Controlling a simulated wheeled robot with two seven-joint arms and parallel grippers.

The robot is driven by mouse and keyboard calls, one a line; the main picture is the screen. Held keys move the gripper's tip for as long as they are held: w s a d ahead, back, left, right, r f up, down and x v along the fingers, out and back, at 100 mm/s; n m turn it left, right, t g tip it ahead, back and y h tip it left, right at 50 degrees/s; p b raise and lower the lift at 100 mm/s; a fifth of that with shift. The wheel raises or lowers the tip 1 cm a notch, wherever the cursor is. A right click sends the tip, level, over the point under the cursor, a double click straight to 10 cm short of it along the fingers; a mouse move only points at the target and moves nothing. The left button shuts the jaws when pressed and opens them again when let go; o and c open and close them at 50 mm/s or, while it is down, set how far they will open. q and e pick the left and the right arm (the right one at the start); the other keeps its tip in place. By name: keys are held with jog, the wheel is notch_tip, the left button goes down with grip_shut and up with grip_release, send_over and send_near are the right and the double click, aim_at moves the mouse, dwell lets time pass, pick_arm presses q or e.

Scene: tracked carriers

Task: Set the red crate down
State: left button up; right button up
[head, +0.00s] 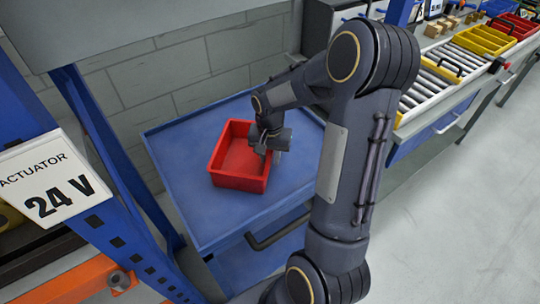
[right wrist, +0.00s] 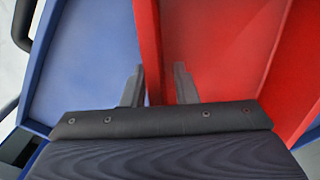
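The red crate (head: 226,178) is an open, empty box. It appears to rest flat on the blue top of a cart (head: 180,205). My right gripper (head: 270,153) is at the crate's right side, pointing down at its wall. In the right wrist view its two fingers (right wrist: 158,88) stand apart on either side of the crate's wall (right wrist: 148,45). A gap shows between the wall and the inner finger, so it looks open around the wall. My left gripper is not in view.
A blue rack post with a "24 V" sign (head: 50,178) stands at left. The cart has a dark handle (head: 278,228) at its front. A roller conveyor (head: 440,78) with yellow (head: 484,40) and red bins runs at right. Free cart top surrounds the crate.

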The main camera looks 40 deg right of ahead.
jog(key=shift+r, duration=0.4)
notch_tip(320, 180, up, 11)
jog(key=shift+r+p, duration=0.15)
jog(key=shift+p, duration=0.4)
jog(key=s+a+r+n+t+y, duration=0.1)
jog(key=s+a+n, duration=0.3)
jog(key=s+a, duration=0.4)
jog(key=s+a+r+n+t+y, duration=0.1)
jog(key=s+a+n+t, duration=0.3)
jog(key=s+a, duration=0.4)
jog(key=shift+s+r+n+t+y, duration=0.3)
jog(key=shift+r+y, duration=0.1)
jog(key=shift+y, duration=0.5)
jog(key=shift+a, duration=0.1)
